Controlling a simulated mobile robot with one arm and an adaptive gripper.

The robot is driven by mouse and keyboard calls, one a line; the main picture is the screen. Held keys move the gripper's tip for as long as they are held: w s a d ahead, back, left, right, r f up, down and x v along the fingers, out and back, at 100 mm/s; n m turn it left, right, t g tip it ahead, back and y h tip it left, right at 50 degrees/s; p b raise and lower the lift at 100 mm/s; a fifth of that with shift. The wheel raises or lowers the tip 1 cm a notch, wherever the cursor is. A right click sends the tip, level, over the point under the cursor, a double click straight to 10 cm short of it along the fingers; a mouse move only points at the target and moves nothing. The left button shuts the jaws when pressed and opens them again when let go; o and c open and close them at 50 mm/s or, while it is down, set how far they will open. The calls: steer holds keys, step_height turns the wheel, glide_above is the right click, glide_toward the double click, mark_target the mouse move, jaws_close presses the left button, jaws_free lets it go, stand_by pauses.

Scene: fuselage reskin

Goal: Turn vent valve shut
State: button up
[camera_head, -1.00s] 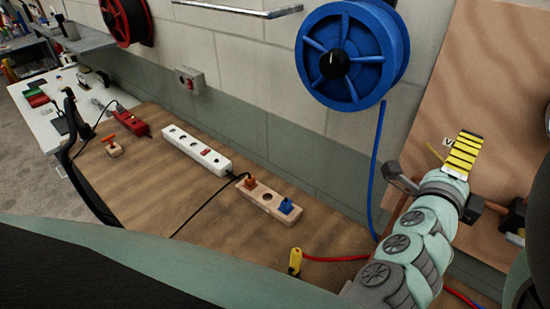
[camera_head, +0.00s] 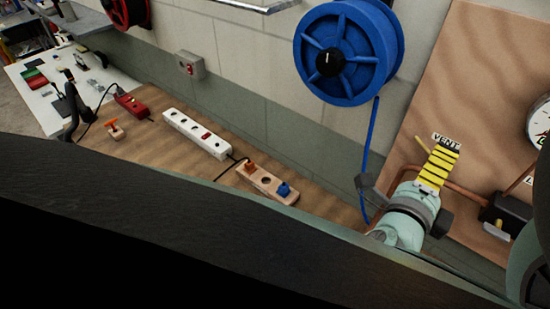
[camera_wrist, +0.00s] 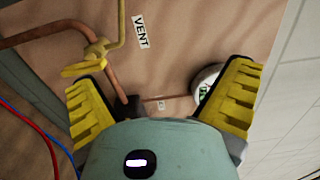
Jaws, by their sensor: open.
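In the head view my gripper (camera_head: 440,165) is in front of the wood panel below the VENT label (camera_head: 446,139).
A gauge (camera_wrist: 206,82) and a black box (camera_head: 505,214) are on the panel (camera_head: 470,75) to the right. A blue reel (camera_head: 345,55) hangs on the wall at left. A workbench (camera_head: 150,140) holds power strips. Red and blue cables (camera_wrist: 40,130) hang left of the gripper.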

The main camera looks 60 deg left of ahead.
steer(key=p+v, duration=0.8)
steer(key=v, duration=0.4)
steer(key=shift+d+f, duration=0.3)
steer(key=shift+f, duration=0.05)
stand_by(0.4)
stand_by(0.5)
